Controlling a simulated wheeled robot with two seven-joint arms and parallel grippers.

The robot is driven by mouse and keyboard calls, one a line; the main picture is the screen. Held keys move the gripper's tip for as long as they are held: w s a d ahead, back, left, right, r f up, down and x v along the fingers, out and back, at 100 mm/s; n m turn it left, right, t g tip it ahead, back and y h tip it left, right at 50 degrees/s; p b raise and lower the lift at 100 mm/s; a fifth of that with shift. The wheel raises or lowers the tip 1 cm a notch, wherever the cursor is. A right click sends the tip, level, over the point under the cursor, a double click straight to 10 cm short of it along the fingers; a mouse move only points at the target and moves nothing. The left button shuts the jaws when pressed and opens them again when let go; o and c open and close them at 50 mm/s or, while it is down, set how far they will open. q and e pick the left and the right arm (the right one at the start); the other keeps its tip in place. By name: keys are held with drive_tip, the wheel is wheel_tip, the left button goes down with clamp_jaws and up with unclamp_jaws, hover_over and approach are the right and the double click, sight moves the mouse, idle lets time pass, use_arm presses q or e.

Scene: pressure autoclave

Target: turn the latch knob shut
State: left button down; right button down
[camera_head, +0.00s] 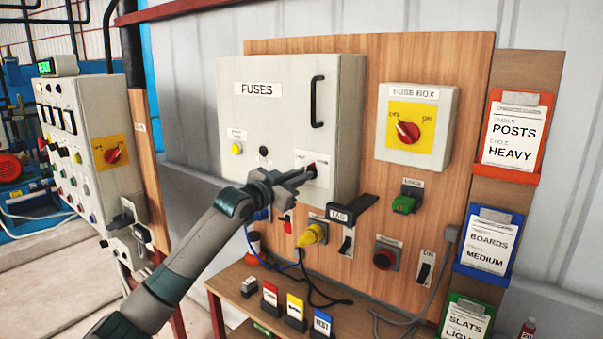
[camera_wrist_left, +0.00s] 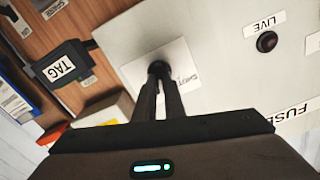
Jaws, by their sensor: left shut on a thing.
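The latch knob (camera_head: 312,168) is a small dark knob with some red, on a white label plate low on the right side of the grey FUSES box (camera_head: 270,125). My left gripper (camera_head: 303,177) reaches it from the left and front, and its fingers are shut on the knob. In the left wrist view the knob (camera_wrist_left: 158,67) shows as a dark round end between the fingertips, mostly hidden by them. The label beside it (camera_wrist_left: 187,80) reads something like SHUT, upside down. The box door looks closed. My right gripper is not in view.
A black TAG piece (camera_head: 352,209) sticks out below the box, near my left gripper. A black door handle (camera_head: 317,101) is above. The FUSE BOX (camera_head: 417,125) with a red switch is to the right. A wooden shelf (camera_head: 228,287) with small cards lies below.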

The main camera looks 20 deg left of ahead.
use_arm(q)
drive_tip(key=shift+w+a+n+p, duration=0.15)
drive_tip(key=shift+n+p, duration=1.3)
drive_tip(key=shift+n, duration=1.7)
drive_tip(key=shift+s+a+n+p, duration=0.1)
drive_tip(key=shift+n+p, duration=1.3)
drive_tip(key=shift+n, duration=1.75)
drive_tip(key=shift+f, duration=0.1)
drive_tip(key=c, duration=1.8)
unclamp_jaws()
drive_tip(key=shift+c, duration=0.2)
drive_tip(key=b+v, duration=0.6)
drive_tip(key=v, duration=1.1)
